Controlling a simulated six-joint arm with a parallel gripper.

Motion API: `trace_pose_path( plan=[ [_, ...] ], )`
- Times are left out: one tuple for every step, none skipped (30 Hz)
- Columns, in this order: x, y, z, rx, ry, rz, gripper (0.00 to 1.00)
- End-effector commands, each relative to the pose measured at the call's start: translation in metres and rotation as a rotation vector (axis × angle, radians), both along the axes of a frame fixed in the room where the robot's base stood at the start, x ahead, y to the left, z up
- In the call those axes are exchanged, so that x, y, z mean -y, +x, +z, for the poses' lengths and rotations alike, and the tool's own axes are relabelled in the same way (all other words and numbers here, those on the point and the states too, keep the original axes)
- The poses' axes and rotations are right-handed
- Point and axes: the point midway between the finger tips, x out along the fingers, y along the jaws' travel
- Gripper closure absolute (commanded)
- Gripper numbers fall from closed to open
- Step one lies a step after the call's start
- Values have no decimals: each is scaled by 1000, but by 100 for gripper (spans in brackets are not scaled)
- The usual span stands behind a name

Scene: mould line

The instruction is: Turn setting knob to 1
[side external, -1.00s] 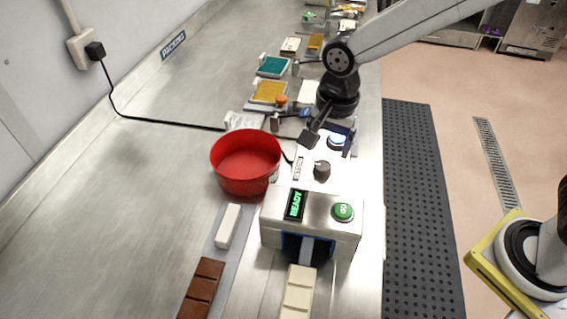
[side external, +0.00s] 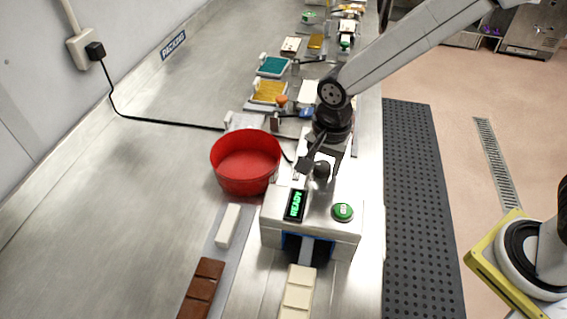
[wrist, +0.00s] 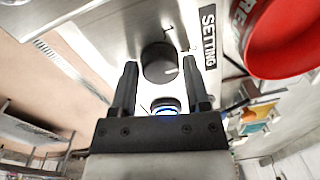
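The setting knob (side external: 321,171) is a dark round knob on top of the metal machine, partly hidden by my gripper in the side view. In the wrist view the knob (wrist: 158,62) shows a white pointer line, with thin scale marks beside it and the SETTING label (wrist: 208,38). The scale numbers are too small to read. My gripper (wrist: 160,64) is open, with one finger on either side of the knob and visible gaps. In the side view my gripper (side external: 320,164) is low at the knob. I cannot tell how deep the fingers reach.
A red bowl (side external: 245,165) stands close to the left of the machine. The machine's READY display (side external: 295,205) and green button (side external: 343,211) are in front of the knob. A blue-lit button (wrist: 165,108) is behind it. Chocolate bars (side external: 200,290) lie in front left.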

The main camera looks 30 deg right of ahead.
Motion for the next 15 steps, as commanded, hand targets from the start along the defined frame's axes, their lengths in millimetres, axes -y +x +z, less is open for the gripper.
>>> trace_pose_path(
  plan=[
    [0, 0, 0, 0, 0, 0, 58],
    [0, 0, 0, 0, 0, 0, 68],
    [0, 0, 0, 0, 0, 0, 80],
    [0, 0, 0, 0, 0, 0, 90],
    [0, 0, 0, 0, 0, 0, 99],
    [0, 0, 0, 0, 0, 0, 100],
    [0, 0, 0, 0, 0, 0, 100],
    [0, 0, 0, 0, 0, 0, 100],
    [0, 0, 0, 0, 0, 2, 100],
    [0, 0, 0, 0, 0, 3, 100],
    [0, 0, 0, 0, 0, 5, 100],
    [0, 0, 0, 0, 0, 8, 100],
    [0, 0, 0, 0, 0, 12, 100],
    [0, 0, 0, 0, 0, 18, 100],
    [0, 0, 0, 0, 0, 27, 100]
  ],
)
